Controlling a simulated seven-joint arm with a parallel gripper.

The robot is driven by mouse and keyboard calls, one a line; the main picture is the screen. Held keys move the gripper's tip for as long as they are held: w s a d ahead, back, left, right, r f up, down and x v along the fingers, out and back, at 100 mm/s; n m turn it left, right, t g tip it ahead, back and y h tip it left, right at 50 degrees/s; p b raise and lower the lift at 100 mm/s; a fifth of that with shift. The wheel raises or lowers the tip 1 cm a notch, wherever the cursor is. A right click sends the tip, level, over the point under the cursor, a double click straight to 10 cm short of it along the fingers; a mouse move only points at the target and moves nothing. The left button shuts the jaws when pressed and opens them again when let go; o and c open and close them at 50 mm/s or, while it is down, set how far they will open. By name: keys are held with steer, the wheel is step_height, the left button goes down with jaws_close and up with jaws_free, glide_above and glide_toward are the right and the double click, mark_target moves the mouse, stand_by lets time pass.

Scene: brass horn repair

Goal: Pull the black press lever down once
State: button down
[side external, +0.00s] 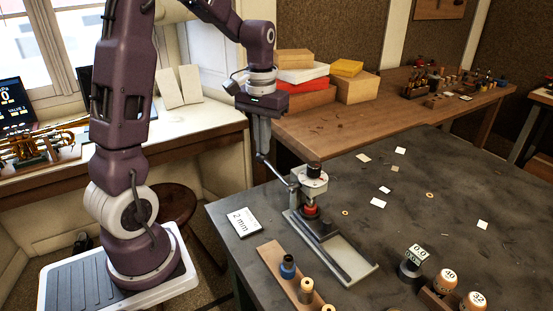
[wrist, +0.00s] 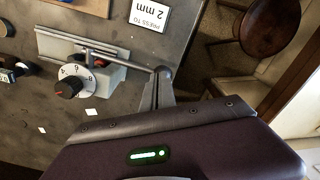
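The small grey press (side external: 312,185) stands on the dark bench, with a black knob on top and a red part below its head. Its lever (side external: 274,171) slants up and left from the press head to a dark end. My gripper (side external: 261,152) points down from above, its fingertips at the lever's raised end. In the wrist view, the lever (wrist: 122,61) runs from the press (wrist: 98,78) to a rounded end at the tips of my gripper (wrist: 161,76). The fingers sit close together; whether they grip the lever or only touch it is hidden.
A "2 mm" card (side external: 244,221) lies left of the press, near the bench edge. A wooden holder (side external: 290,277) with small parts stands in front. Weights marked 30 and 32 (side external: 461,290) stand front right.

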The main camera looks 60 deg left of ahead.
steer(key=shift+f, duration=0.35)
stand_by(0.3)
stand_by(0.4)
steer(key=shift+r, duration=3.65)
steer(key=s+d+r+m+t, duration=0.1)
steer(key=s+d+m+t, duration=0.4)
steer(key=s+d, duration=1.1)
steer(key=shift+s+d+r+m+t, duration=0.2)
steer(key=shift+d+r+m+t, duration=0.1)
steer(key=shift+d+r+m, duration=0.15)
